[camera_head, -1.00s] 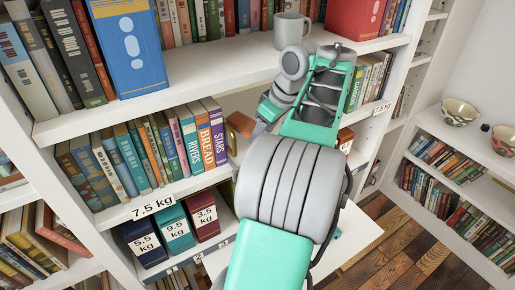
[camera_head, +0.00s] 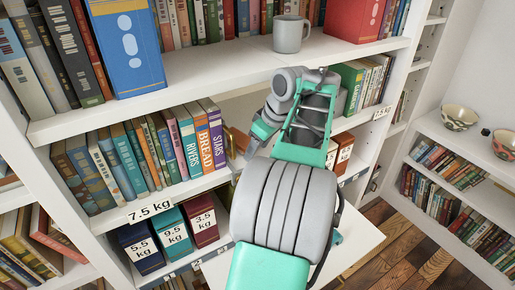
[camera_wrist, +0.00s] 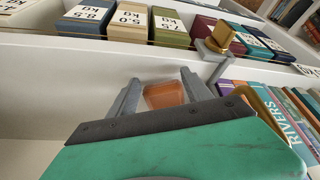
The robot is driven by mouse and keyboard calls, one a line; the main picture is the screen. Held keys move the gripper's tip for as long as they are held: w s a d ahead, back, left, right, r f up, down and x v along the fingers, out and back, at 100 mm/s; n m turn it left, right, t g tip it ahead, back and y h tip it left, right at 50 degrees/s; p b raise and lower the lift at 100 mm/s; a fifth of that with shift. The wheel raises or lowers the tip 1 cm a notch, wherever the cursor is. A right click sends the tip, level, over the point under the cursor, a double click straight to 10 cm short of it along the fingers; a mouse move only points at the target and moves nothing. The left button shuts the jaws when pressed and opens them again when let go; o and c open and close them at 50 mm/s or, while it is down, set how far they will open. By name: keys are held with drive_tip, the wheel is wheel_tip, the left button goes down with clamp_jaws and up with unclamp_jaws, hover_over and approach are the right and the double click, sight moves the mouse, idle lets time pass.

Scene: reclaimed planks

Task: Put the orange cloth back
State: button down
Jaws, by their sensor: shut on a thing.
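The orange cloth (camera_wrist: 165,95) shows in the wrist view as a small orange, folded-looking piece between my two fingers. My gripper (camera_wrist: 163,92) is shut on it, in front of a pale shelf surface. Much of the cloth is hidden behind the gripper's dark front edge.
Upright books (camera_head: 165,150) fill the shelf's left side, with a gold bookend (camera_wrist: 268,108) beside them in the wrist view. Labelled boxes (camera_head: 172,235) stand below. A grey mug (camera_head: 291,34) stands on the shelf above my arm. A white panel (camera_head: 355,245) juts out lower right.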

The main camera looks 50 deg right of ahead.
drive_tip(key=c, duration=0.8)
unclamp_jaws()
drive_tip(key=shift+s+f, duration=0.1)
drive_tip(key=shift+f, duration=0.4)
drive_tip(key=o, duration=0.4)
drive_tip(key=shift+a+f, duration=0.1)
drive_tip(key=shift+f, duration=0.15)
drive_tip(key=shift+c, duration=0.2)
drive_tip(key=shift+r+p, duration=0.4)
drive_tip(key=shift+p, duration=0.05)
drive_tip(key=s+d+r, duration=0.1)
drive_tip(key=s+r, duration=0.1)
drive_tip(key=s, duration=1)
drive_tip(key=shift+s+d+b, duration=0.15)
drive_tip(key=shift+b, duration=0.3)
